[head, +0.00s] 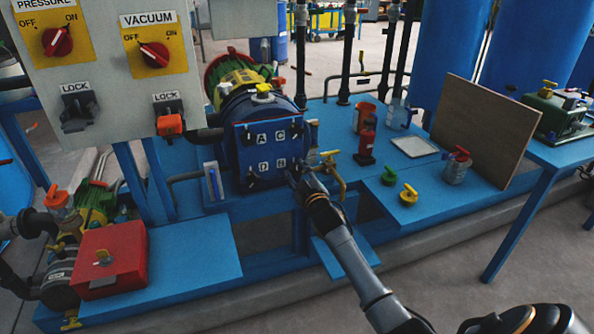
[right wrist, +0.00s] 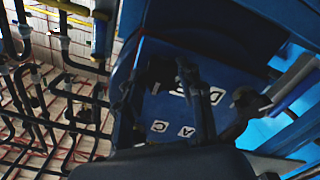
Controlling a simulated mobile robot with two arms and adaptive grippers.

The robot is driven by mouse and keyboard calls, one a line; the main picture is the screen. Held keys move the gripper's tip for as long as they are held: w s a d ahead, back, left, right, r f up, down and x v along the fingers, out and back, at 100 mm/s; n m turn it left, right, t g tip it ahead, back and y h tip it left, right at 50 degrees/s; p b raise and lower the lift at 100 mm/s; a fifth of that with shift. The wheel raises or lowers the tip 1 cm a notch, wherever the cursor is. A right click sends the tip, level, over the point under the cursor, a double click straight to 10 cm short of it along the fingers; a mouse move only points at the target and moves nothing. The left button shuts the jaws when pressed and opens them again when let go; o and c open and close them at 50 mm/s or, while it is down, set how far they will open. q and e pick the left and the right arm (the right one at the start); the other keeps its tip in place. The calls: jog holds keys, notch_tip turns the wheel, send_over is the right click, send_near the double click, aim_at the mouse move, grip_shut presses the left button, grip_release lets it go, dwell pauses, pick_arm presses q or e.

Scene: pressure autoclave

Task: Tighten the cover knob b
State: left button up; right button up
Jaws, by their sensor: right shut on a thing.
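The blue square cover (head: 271,151) closes the front of the blue autoclave drum (head: 240,112). It carries white letter labels A, C, D and B, with dark knobs near its corners. My right gripper (head: 293,177) is at the lower right corner, beside label B (head: 280,162). It is shut on cover knob b, which it mostly hides. The right wrist view shows the cover (right wrist: 200,112) turned about upside down and dark, with the gripper's dark parts in front of it. Knob b is not clear there. My left gripper is not in view.
A yellow-handled valve and pipe (head: 332,164) stand just right of the cover. Green (head: 388,175) and yellow (head: 408,193) caps, a red bottle (head: 366,140) and a can (head: 456,167) are on the blue bench. The control panel (head: 105,60) hangs at the upper left.

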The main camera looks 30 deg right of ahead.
jog(key=shift+f, duration=0.1)
dwell(0.3)
jog(key=o, duration=1.2)
jog(key=v, duration=1.2)
jog(key=shift+s, duration=0.1)
